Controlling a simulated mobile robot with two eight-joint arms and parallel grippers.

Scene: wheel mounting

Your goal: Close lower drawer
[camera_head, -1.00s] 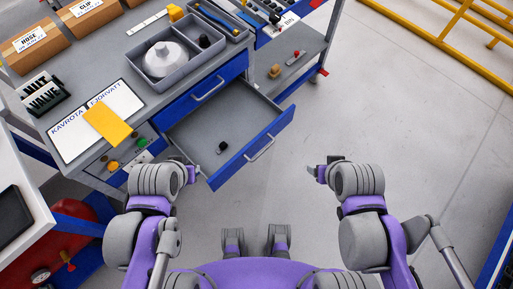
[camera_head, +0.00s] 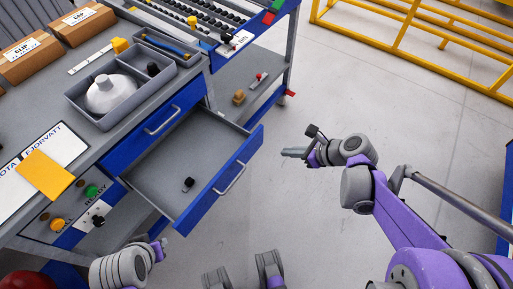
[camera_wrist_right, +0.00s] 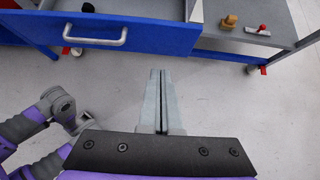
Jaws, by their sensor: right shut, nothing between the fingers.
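The lower drawer (camera_head: 212,188) is pulled out of the blue and grey workbench, with a blue front and a silver handle (camera_head: 230,180). A small black object (camera_head: 188,184) lies inside it. The drawer front also shows in the right wrist view (camera_wrist_right: 150,38), with its handle (camera_wrist_right: 95,33) at the upper left. My right gripper (camera_head: 284,152) is shut and empty, to the right of the drawer front and apart from it. In the wrist view its fingers (camera_wrist_right: 161,75) are together below the drawer front. My left gripper (camera_head: 160,246) is low and left, below the drawer; its fingers are too small to read.
The upper drawer (camera_head: 158,125) is shut. On the bench top stand a grey tray (camera_head: 120,115) with a white part, cardboard boxes (camera_head: 28,57) and a yellow sheet (camera_head: 45,174). A lower shelf (camera_head: 240,85) lies beyond the drawer.

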